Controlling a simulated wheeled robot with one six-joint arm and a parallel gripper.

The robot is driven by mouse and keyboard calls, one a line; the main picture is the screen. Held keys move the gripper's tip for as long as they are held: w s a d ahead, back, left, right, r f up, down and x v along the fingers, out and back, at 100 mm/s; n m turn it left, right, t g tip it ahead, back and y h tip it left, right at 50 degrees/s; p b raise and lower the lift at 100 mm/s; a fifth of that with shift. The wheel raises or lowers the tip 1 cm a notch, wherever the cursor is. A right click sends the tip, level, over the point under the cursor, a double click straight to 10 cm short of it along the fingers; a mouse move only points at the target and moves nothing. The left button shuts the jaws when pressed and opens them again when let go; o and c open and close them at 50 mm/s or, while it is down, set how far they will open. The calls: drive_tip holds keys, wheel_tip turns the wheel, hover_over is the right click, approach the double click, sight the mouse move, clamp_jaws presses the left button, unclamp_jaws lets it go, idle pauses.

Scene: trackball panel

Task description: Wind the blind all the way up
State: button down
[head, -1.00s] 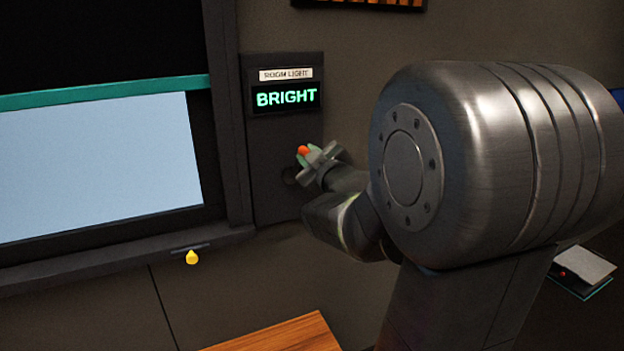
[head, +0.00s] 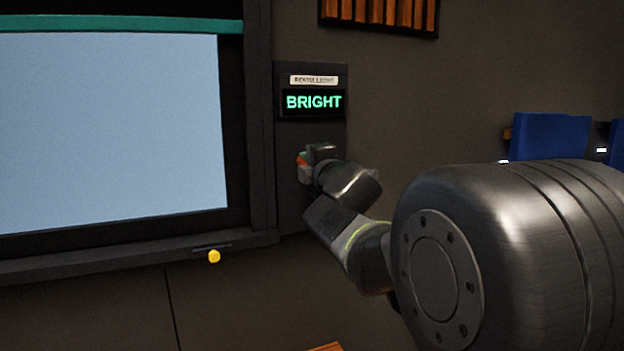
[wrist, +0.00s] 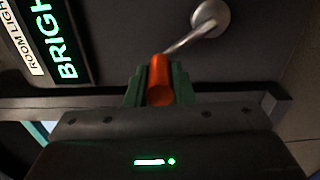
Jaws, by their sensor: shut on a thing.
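The blind's teal bottom bar (head: 120,25) lies near the top of the head view, with the pale blue window pane (head: 110,130) bare below it. The crank's orange knob (wrist: 160,80) stands between the green fingers of my gripper (wrist: 159,88) in the wrist view, and the gripper is shut on it. A thin metal crank arm (wrist: 186,42) runs from the knob to a round hub (wrist: 210,17). In the head view, my gripper (head: 308,165) is at the lower part of the wall panel, covering most of the crank.
The panel's display (head: 314,102) reads BRIGHT under a ROOM LIGHT label. A yellow knob (head: 214,256) sits at a slot on the window sill. Blue objects (head: 548,137) stand at the right. A slatted wooden piece (head: 380,14) hangs above.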

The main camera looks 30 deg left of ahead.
drive_tip(key=shift+s+a+f+n+b, duration=0.35)
drive_tip(key=shift+f+n+b, duration=0.4)
drive_tip(key=shift+n+b, duration=0.65)
drive_tip(key=shift+s+a+f+n+b, duration=0.35)
drive_tip(key=shift+f+n+b, duration=0.4)
drive_tip(key=shift+n+b, duration=0.7)
drive_tip(key=shift+s+a+f+n+b, duration=0.3)
drive_tip(key=shift+f+n+b, duration=0.45)
drive_tip(key=shift+n+b, duration=0.65)
drive_tip(key=c, duration=1.3)
unclamp_jaws()
drive_tip(key=shift+o, duration=0.2)
drive_tip(key=p+v, duration=0.2)
drive_tip(key=v, duration=1.2)
drive_tip(key=shift+p, duration=0.4)
